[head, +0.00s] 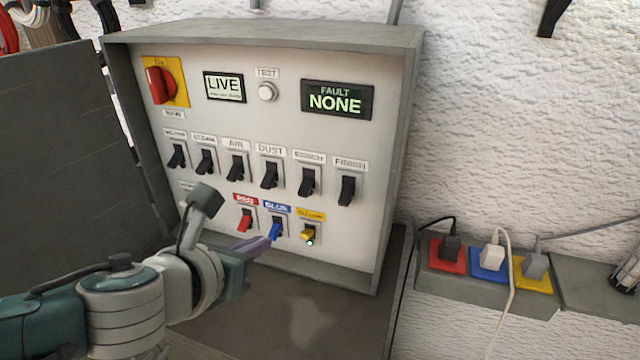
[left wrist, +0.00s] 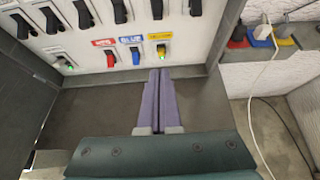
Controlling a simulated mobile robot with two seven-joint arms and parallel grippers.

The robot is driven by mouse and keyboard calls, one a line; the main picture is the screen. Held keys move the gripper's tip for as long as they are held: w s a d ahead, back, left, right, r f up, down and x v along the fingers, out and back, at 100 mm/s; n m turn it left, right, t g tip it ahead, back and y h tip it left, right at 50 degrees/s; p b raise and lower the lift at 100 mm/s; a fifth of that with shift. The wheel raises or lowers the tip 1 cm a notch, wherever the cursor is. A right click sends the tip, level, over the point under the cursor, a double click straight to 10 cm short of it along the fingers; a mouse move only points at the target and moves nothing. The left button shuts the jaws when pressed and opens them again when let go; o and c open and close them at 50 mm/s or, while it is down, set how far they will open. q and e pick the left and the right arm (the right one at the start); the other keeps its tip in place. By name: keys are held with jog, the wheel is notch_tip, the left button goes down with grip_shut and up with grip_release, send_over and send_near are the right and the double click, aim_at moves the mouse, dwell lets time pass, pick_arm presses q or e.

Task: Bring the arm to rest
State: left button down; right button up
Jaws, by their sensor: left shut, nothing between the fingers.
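My left gripper (head: 258,246) is in front of the lower part of the switch panel (head: 210,125), below the blue switch. In the left wrist view its two purple fingers (left wrist: 158,85) lie together with nothing between them, pointing at the panel's lower edge below the yellow switch (left wrist: 163,50). In the head view the yellow switch (head: 308,235) has a small light dot by it. The red switch (head: 244,221) and blue switch (head: 276,230) are beside it. My right gripper is in neither view.
The panel's open door (head: 60,130) stands at the left. A row of black switches (head: 269,175) runs above the coloured ones. The screens read LIVE (head: 223,87) and FAULT NONE (head: 337,101). At the right, plugs sit in red, blue and yellow sockets (head: 447,257), with a hanging white cable (head: 510,290).

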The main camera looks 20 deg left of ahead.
pick_arm(q)
jog(key=s+r+n+g+p, duration=0.4)
jog(key=s+r+n, duration=0.4)
jog(key=s+n, duration=0.4)
jog(key=s+d+r+n+g+p, duration=0.1)
jog(key=s+r+n+g+p, duration=0.3)
jog(key=s+n, duration=0.8)
notch_tip(320, 180, up, 4)
jog(key=n+p, duration=0.2)
jog(key=n, duration=0.8)
jog(key=shift+s+d, duration=0.3)
